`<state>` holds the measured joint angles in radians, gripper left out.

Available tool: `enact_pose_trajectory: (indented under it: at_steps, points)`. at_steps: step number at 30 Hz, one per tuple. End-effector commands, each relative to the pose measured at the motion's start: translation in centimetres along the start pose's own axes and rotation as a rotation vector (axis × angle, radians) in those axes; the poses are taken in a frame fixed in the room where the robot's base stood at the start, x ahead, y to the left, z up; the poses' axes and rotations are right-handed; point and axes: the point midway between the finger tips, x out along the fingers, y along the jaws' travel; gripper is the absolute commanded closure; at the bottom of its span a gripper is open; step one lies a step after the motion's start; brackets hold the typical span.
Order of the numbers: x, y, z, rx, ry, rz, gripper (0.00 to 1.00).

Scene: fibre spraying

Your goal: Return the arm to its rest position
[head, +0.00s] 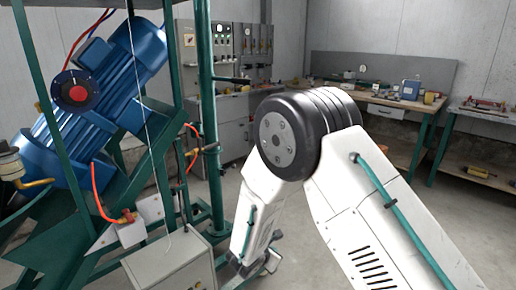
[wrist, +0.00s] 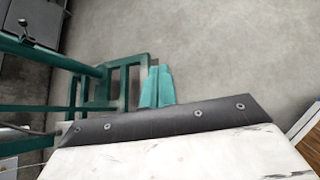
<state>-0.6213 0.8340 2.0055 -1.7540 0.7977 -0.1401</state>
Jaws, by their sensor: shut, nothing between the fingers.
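My white arm (head: 365,190) rises from the lower right of the head view to a large black elbow joint (head: 285,135). From there its forearm (head: 262,205) hangs down to the left, in front of the green frame. The wrist end is low and small in the head view, so finger detail cannot be told there. In the wrist view my gripper (wrist: 157,70) shows as two teal fingers side by side, shut and empty. They point over the grey floor (wrist: 215,60), beside green frame parts (wrist: 118,72).
A green steel frame (head: 208,130) with a blue motor (head: 95,100) and red hoses stands at left, close to my forearm. A grey box (head: 170,262) sits low by it. Workbenches (head: 385,98) line the back wall. Open floor (head: 425,205) lies right of my arm.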

Motion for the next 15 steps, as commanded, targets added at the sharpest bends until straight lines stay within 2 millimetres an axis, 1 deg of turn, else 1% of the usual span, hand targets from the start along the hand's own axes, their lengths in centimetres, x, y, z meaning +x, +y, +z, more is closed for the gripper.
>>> enact_pose_trajectory:
  at_steps: [1,2,3,5,6,8,9,11,12,14,15]
  points:
    - [-1.2,-1.4,3.2,0.108,-0.029,-0.062,1.00]
    - [-1.9,-2.5,4.8,0.175,-0.046,-0.105,1.00]
    - [-2.9,-4.0,6.9,0.264,-0.066,-0.163,1.00]
    - [-4.6,-6.4,9.8,0.395,-0.094,-0.248,1.00]
    - [-5.8,-8.0,11.5,0.482,-0.109,-0.304,1.00]
    - [-7.8,-10.5,13.7,0.608,-0.129,-0.386,1.00]
    - [-9.1,-12.1,15.0,0.689,-0.140,-0.440,1.00]
    - [-11.2,-14.4,16.6,0.807,-0.152,-0.518,1.00]
    - [-12.6,-16.0,17.5,0.885,-0.157,-0.569,1.00]
    - [-14.8,-18.1,18.5,0.998,-0.160,-0.643,1.00]
    - [-16.3,-19.4,19.1,1.070,-0.159,-0.691,1.00]
